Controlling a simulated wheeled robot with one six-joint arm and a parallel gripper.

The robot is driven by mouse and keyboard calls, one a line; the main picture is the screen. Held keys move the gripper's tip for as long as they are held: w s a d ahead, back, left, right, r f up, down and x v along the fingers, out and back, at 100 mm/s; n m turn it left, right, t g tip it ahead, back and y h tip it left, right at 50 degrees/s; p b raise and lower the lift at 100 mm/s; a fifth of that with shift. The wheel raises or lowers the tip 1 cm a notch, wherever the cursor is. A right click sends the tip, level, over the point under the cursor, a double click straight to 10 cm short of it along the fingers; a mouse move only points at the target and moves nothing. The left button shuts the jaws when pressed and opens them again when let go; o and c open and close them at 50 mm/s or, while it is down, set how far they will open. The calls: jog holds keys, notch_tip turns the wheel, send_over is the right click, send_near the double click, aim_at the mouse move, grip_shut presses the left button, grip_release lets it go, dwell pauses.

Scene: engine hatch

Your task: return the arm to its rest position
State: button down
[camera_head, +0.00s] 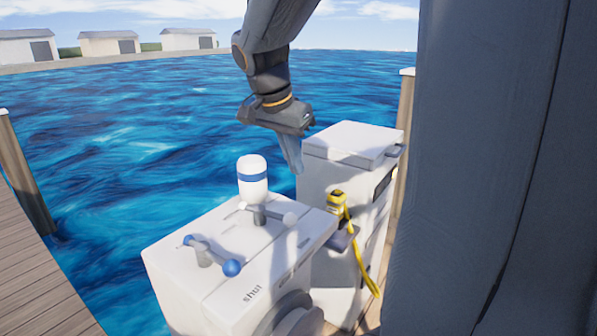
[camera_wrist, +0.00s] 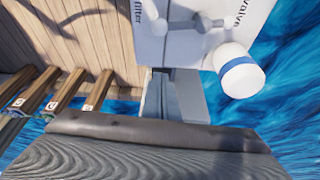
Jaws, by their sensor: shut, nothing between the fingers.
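My gripper (camera_head: 297,168) hangs from the arm with its fingers pointing down, in front of the tall white cabinet in the head view. The fingers are together and empty. In the wrist view my gripper (camera_wrist: 178,98) also shows closed, near the edge of the white engine box (camera_wrist: 185,48). It does not appear to touch anything. The engine box (camera_head: 205,278) carries a blue-knobbed lever (camera_head: 212,255), a white-knobbed lever (camera_head: 268,214) and a white cylinder with a blue band (camera_head: 253,181), all below and left of my gripper.
The tall white cabinet (camera_head: 345,190) stands right of the engine box. Wooden decking (camera_head: 35,285) and a post (camera_head: 22,175) are at left. Open water lies behind.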

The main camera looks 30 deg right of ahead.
jog(key=shift+a, duration=0.1)
dwell(0.5)
jog(key=s+a+f+n+y+p, duration=0.2)
jog(key=s+a+f+n+p, duration=0.2)
jog(key=s+a+n, duration=0.3)
jog(key=s+a+f+n+g+y+p, duration=0.1)
jog(key=s+a+f+n+p, duration=0.4)
jog(key=s+a+n, duration=0.2)
jog(key=shift+s+a+y, duration=0.4)
jog(key=shift+s, duration=0.25)
